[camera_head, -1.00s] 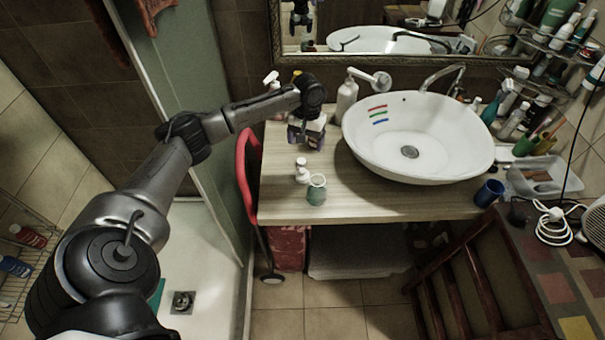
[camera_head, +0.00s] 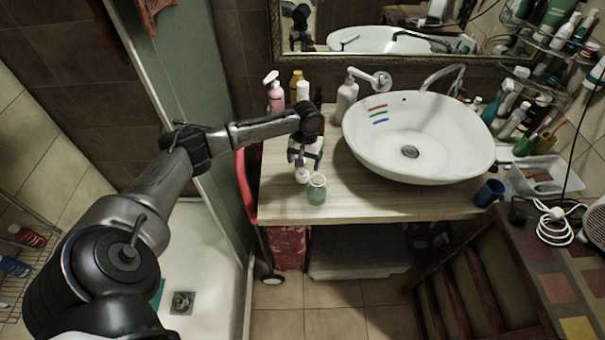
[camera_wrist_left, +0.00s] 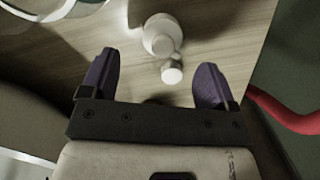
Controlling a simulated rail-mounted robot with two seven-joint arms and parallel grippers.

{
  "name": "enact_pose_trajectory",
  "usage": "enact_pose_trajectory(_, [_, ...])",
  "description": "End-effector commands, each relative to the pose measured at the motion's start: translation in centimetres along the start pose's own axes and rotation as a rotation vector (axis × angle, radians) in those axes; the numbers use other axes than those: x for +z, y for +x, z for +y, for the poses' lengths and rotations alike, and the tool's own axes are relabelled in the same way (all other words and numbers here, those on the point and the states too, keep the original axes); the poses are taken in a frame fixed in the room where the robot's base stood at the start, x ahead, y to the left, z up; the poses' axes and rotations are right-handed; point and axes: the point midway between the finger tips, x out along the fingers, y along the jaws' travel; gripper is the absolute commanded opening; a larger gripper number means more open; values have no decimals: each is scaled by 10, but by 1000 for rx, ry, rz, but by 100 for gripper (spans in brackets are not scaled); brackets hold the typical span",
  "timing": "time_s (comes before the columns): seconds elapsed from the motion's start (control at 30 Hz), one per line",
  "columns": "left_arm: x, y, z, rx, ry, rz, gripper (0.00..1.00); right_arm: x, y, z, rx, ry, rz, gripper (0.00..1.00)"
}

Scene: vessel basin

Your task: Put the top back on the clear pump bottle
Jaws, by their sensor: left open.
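The clear pump bottle (camera_head: 316,190) looks like a greenish, open-necked jar standing near the counter's front edge. The white pump top (camera_head: 301,176) is on the counter just left of it, apart from the bottle. My left gripper (camera_head: 304,160) is above and just behind the top, pointing down. The top shows as a round white part and a smaller knob. I cannot surely pick out the bottle there. My right gripper is not in view.
The wooden counter (camera_head: 390,205) has free room in front of the white basin (camera_head: 420,140). A white pump bottle (camera_head: 346,98) and a pink pump bottle (camera_head: 275,95) stand at the back. A blue cup (camera_head: 489,192) is at the right. A red chair (camera_head: 247,185) is at the left.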

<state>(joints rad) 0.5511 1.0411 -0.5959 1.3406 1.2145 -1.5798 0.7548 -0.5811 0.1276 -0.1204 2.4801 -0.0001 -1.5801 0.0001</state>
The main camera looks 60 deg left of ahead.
Motion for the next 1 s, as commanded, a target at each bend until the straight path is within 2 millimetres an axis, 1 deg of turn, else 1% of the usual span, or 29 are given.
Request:
enact_pose_trajectory(0.07, [1,6,-1,-2,0,-2,82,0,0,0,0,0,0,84])
enact_pose_trajectory(0.3, [4,38,-2,-1,0,-3,82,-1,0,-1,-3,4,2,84])
enact_pose_trajectory(0.4, [3,47,-2,-2,0,-2,82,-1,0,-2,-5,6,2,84])
enact_pose_trajectory(0.53, [3,51,-2,-1,0,0,82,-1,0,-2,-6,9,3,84])
enact_pose_trajectory(0.87, [3,52,-2,-1,0,0,82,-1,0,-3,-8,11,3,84])
enact_pose_trajectory(1.0, [3,52,-2,-1,0,0,69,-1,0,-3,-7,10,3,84])
